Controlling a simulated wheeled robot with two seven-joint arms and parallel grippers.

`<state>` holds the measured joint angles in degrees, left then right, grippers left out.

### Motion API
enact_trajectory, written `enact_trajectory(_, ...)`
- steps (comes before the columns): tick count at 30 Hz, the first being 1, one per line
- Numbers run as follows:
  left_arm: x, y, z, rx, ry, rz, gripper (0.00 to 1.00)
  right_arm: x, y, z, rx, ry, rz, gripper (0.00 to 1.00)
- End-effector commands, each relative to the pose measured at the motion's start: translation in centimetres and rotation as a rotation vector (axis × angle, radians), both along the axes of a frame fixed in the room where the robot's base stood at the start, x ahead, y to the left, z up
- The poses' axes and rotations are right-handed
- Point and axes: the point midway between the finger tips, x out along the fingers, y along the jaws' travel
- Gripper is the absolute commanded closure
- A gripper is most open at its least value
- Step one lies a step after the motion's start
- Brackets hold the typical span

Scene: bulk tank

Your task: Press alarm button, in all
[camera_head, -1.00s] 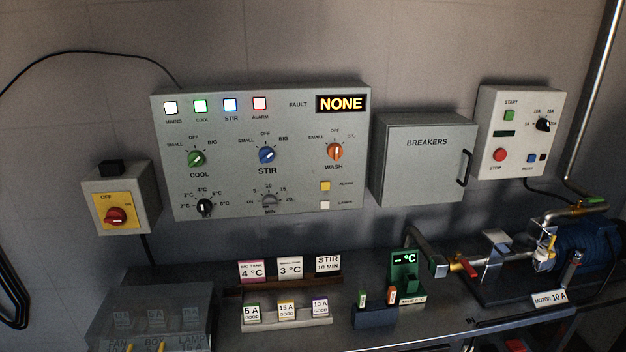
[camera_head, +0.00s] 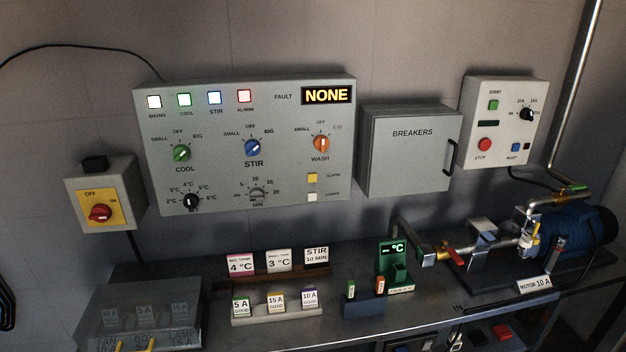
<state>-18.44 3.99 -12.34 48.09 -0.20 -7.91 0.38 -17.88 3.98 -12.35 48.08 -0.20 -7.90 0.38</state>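The yellow alarm button (camera_head: 312,178) sits at the lower right of the grey control panel (camera_head: 225,190), with the label ALARM beside it. A white button (camera_head: 312,197) labelled LAMPS is just below it. The red-framed ALARM lamp (camera_head: 244,96) is in the top row, beside the MAINS, COOL and STIR lamps. The fault display (camera_head: 326,95) reads NONE. Neither of my grippers shows in the head view, and nothing touches the panel.
A grey breaker box (camera_head: 410,150) with a black handle hangs right of the panel. A red rotary switch (camera_head: 100,213) is at left. The bench below carries label cards (camera_head: 278,260), a green thermometer stand (camera_head: 392,262) and a blue motor (camera_head: 570,235). The wall before the panel is clear.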

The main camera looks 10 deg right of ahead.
Motion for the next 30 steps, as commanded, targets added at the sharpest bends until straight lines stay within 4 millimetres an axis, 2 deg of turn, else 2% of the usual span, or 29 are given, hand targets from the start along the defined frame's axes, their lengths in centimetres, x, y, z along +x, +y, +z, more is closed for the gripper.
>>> enact_trajectory(8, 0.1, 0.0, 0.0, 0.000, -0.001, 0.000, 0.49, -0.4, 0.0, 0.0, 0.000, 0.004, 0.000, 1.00)
enact_trajectory(17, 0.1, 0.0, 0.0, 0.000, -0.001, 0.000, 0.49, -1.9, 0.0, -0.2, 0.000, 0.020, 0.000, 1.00)
enact_trajectory(30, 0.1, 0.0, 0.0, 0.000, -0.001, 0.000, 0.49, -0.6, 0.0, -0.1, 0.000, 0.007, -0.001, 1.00)
